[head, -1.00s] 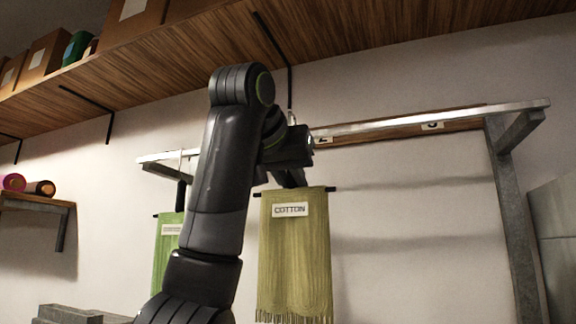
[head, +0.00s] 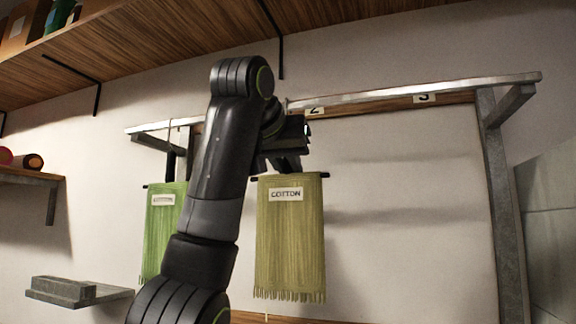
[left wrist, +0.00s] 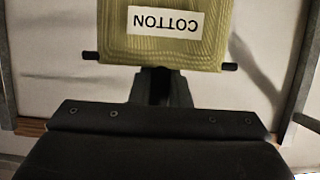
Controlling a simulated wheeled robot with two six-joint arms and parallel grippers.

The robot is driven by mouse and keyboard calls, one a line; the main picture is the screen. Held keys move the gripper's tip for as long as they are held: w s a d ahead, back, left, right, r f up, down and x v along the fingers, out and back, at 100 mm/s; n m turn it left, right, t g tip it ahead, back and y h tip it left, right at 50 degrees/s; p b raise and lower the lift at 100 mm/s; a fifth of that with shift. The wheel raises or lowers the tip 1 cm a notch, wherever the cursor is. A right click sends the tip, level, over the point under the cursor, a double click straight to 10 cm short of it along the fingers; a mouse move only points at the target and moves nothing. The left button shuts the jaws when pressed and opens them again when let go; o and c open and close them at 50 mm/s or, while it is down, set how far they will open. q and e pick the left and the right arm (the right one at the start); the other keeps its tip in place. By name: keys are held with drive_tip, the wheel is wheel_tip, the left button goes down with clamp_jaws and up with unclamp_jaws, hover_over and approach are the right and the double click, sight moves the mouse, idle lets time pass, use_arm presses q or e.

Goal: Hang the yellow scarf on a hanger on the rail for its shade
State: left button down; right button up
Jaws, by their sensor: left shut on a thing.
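A yellow-olive fringed scarf (head: 290,245) with a COTTON label hangs from a dark hanger bar (head: 326,175). My left gripper (head: 288,165) is shut on the hanger just above the scarf, in front of the rail (head: 380,97). Whether the hanger's hook rests on the rail is unclear, since my wrist covers that area. In the left wrist view the scarf (left wrist: 190,48) shows upside down beyond my jaws, with the bar ends (left wrist: 230,67) sticking out. My right gripper is not in view.
A green scarf (head: 158,235) hangs from the rail's left part, partly behind my arm. Plates 2 (head: 315,111) and 3 (head: 424,98) sit along the rail. The rail between the yellow scarf and the right post (head: 503,200) is empty. A wooden shelf (head: 180,60) is above.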

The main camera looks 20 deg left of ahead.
use_arm(q)
drive_tip(key=c, duration=1.3)
unclamp_jaws()
drive_tip(key=b+v, duration=0.8)
drive_tip(key=v, duration=0.9)
drive_tip(key=shift+s, duration=0.25)
